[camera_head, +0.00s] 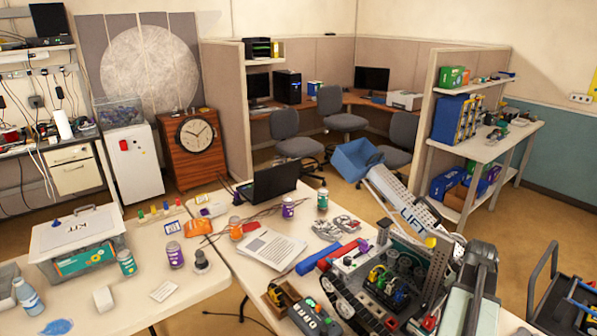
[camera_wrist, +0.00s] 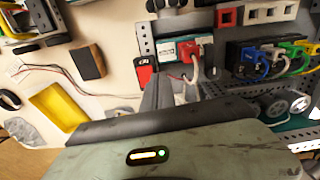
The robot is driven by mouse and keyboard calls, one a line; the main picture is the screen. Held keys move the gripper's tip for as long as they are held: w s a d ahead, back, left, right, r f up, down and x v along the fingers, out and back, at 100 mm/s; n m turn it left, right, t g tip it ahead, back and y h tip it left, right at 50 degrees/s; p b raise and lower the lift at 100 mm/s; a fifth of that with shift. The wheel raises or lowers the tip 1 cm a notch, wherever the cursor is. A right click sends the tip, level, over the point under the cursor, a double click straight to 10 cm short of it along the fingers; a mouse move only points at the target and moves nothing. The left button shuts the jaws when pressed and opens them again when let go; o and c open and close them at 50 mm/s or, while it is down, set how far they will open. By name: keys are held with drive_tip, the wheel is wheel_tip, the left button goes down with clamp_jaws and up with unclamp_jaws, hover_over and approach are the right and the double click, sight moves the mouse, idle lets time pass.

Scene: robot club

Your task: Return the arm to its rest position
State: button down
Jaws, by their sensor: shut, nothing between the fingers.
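My arm (camera_head: 470,291) shows at the lower right of the head view, grey and pale green, folded up close beside a tracked robot model (camera_head: 385,280) on the table. I cannot make out the fingers there. In the wrist view my gripper (camera_wrist: 170,82) shows beyond its grey-green housing, with the grey fingers together and nothing held.
A white table holds a toolbox (camera_head: 80,241), bottles, a laptop (camera_head: 272,184), papers and cables. A blue-bucketed lift arm (camera_head: 400,205) rises behind the tracked model. A dark cart (camera_head: 565,300) stands at the right. Open floor lies behind the table.

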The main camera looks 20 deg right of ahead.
drive_tip(key=w+a+f+n, duration=0.1)
drive_tip(key=w+a+n, duration=0.2)
drive_tip(key=w+a, duration=0.75)
drive_tip(key=w+a+n, duration=0.3)
drive_tip(key=w+a, duration=0.4)
drive_tip(key=a, duration=0.6)
drive_tip(key=w+a+n+b, duration=0.1)
drive_tip(key=a+n, duration=0.6)
drive_tip(key=a, duration=1.7)
drive_tip(key=shift+w+f+n, duration=0.15)
drive_tip(key=shift+f+n, duration=0.1)
drive_tip(key=shift+n, duration=0.15)
